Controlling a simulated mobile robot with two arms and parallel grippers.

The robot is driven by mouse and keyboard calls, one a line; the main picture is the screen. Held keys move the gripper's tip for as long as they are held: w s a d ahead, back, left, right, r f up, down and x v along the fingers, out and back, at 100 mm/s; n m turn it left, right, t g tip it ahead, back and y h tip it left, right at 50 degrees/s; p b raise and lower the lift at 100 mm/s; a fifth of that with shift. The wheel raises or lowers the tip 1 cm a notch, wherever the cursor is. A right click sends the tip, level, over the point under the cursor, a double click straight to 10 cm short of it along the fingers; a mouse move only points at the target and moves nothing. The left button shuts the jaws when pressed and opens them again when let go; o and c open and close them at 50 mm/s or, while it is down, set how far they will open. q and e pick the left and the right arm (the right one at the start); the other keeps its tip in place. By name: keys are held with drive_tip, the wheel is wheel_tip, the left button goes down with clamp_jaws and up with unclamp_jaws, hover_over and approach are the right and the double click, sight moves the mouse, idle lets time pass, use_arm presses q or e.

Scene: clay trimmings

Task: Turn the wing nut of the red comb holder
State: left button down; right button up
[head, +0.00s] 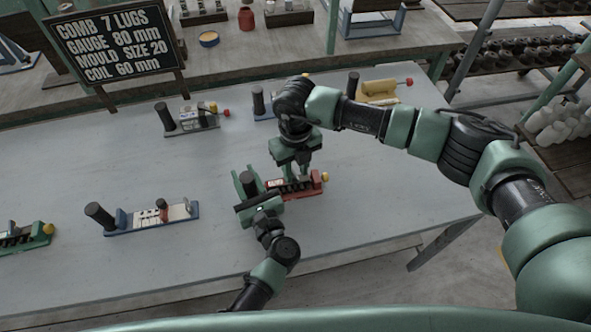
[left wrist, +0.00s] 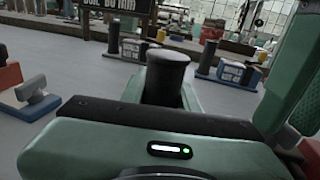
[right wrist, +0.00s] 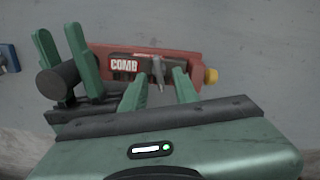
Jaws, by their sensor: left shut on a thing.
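The red comb holder (head: 312,187) lies on the grey table. In the right wrist view its red body (right wrist: 188,62) shows a COMB label, a yellow knob at the right end and a grey wing nut (right wrist: 158,70) near the middle. My left gripper (head: 250,184) is shut on the holder's black upright handle (left wrist: 168,78) at its left end. My right gripper (head: 297,174) is over the holder. In the right wrist view its fingers (right wrist: 158,84) are apart, one on each side of the wing nut; I cannot tell whether they touch it.
A sign (head: 113,40) at the back left reads COMB 7 LUGS, GAUGE 80 mm, MOULD SIZE 20, COIL 60 mm. Other holders stand around: a blue one (head: 150,219), a green one (head: 25,236), a grey one (head: 192,121) and a yellow one (head: 380,90). The table's right front is clear.

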drive_tip(key=shift+f, duration=0.35)
clamp_jaws()
